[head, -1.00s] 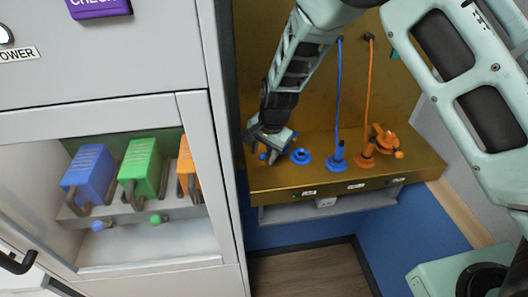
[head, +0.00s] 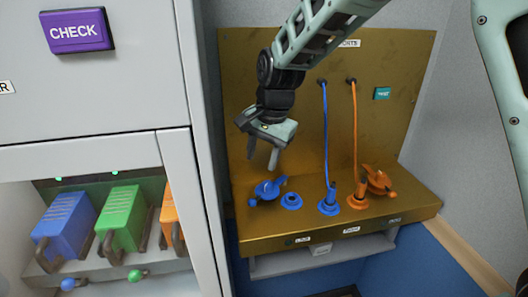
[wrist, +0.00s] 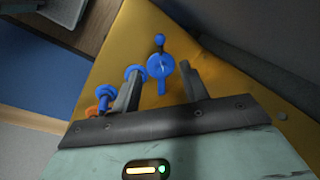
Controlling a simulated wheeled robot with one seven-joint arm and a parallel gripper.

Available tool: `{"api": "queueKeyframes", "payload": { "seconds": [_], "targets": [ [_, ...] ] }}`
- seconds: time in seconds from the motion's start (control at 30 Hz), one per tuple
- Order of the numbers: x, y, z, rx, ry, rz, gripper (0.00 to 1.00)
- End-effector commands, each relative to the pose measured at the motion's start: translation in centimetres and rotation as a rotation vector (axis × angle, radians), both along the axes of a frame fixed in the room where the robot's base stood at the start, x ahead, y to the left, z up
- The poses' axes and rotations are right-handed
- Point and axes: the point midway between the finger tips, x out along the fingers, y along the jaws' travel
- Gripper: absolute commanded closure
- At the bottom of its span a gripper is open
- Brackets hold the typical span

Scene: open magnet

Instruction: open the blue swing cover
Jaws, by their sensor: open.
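The blue swing cover (head: 267,189) sits on the gold ledge, at the left of a round blue port (head: 291,201). It also shows in the wrist view (wrist: 160,67) as a blue disc with a knob on a short arm, between my fingers in that picture. The cover appears swung to the side, with the port beside it uncovered. My gripper (head: 262,159) is open and empty. It hangs above the cover with its fingers pointing down, apart from it.
A blue plug (head: 328,206) and an orange plug (head: 357,200) with upright cables stand to the right, with an orange cover (head: 378,181) beyond. A grey cabinet (head: 176,90) with blue and green handled blocks stands close at the left. The gold back panel (head: 240,90) rises behind.

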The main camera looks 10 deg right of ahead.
Motion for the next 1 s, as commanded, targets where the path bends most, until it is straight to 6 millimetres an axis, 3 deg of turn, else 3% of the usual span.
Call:
{"api": "queueKeyframes", "payload": {
  "seconds": [0.2, 0.5, 0.63, 0.67, 0.7, 0.87, 1.0],
  "targets": [
    [-0.2, -0.3, 2.1, 0.001, -0.002, 0.001, 0.56],
    [-0.3, -0.3, 2.4, 0.000, 0.000, 0.000, 0.56],
    [-0.1, -0.9, 1.7, -0.012, -0.012, 0.013, 0.89],
    [0.1, -1.4, 1.2, -0.021, -0.022, 0.025, 0.98],
    [0.3, -2.2, 0.3, -0.041, -0.041, 0.049, 1.00],
    [1.5, -7.6, -5.6, -0.168, -0.180, 0.276, 1.00],
    [1.2, -11.3, -10.7, -0.266, -0.332, 0.595, 1.00]
  ]
}}
